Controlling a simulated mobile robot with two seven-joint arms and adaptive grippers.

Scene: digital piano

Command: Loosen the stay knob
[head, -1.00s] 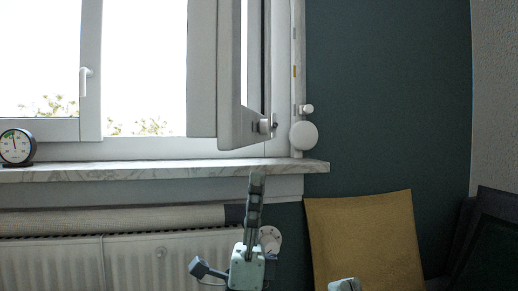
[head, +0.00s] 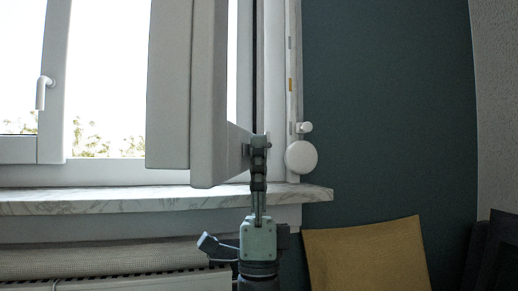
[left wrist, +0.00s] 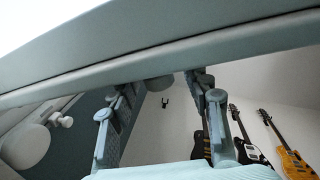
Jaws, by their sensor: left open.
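In the left wrist view the knob (left wrist: 159,83) shows between the two spread fingers of my left gripper (left wrist: 160,90), just under the sash edge. The fingers are open, one on each side of it. I cannot tell whether either finger touches it. My right gripper is not in view.
A large white disc (head: 301,157) and a smaller white knob (head: 304,128) are on the window frame, right of the gripper. The marble sill (head: 120,201) runs below the sash. A mustard panel (head: 370,258) stands lower right. Guitars (left wrist: 249,138) hang on the far wall.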

